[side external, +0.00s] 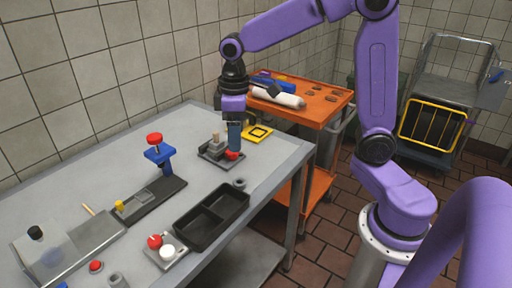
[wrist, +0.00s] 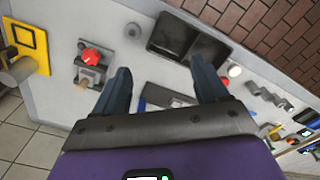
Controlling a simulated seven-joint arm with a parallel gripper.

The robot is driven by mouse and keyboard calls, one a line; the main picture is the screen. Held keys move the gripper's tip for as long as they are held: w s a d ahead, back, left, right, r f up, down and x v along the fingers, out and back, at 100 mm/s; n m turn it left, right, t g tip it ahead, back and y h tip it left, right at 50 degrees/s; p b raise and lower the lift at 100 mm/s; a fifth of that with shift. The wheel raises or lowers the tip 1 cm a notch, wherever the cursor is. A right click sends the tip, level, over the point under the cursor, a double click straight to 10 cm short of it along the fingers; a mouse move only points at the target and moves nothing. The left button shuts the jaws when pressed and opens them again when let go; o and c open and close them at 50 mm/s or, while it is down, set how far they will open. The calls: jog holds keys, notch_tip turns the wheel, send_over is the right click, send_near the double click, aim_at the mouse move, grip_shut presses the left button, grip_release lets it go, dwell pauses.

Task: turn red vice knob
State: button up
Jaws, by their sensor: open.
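The vice (side external: 212,154) is a small dark plate with grey jaw blocks on the grey table, below my gripper in the side view. Its red knob (side external: 232,155) shows just below my fingers there. In the wrist view the vice (wrist: 90,76) and red knob (wrist: 91,56) lie to the left, outside the gap between my fingers. My gripper (side external: 234,150) points down with blue-grey fingers. In the wrist view my gripper (wrist: 161,64) is open, with nothing between its fingertips. The exact height of the fingers above the knob is hard to tell.
A black two-part tray (side external: 212,216) lies in front of the vice, and a yellow-framed item (side external: 258,132) behind it. A blue stand with a red top (side external: 160,153) rises to the left. A plate with red and white knobs (side external: 166,257) is nearer. An orange cart (side external: 318,106) stands beyond the table.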

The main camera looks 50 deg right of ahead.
jog(key=s+a+n, duration=0.1)
jog(key=s+a, duration=0.1)
jog(key=s, duration=0.5)
jog(key=shift+s+f+n, duration=0.25)
jog(key=shift+n, duration=0.15)
jog(key=shift+a, duration=0.1)
jog(key=m, duration=0.8)
send_over(232, 155)
jog(key=w+d, duration=0.2)
jog(key=f, duration=0.1)
notch_tip(232, 155, down, 17)
jog(key=shift+a+r, duration=0.1)
jog(key=shift+a, duration=0.05)
jog(key=c, duration=1.1)
jog(key=shift+o, duration=0.2)
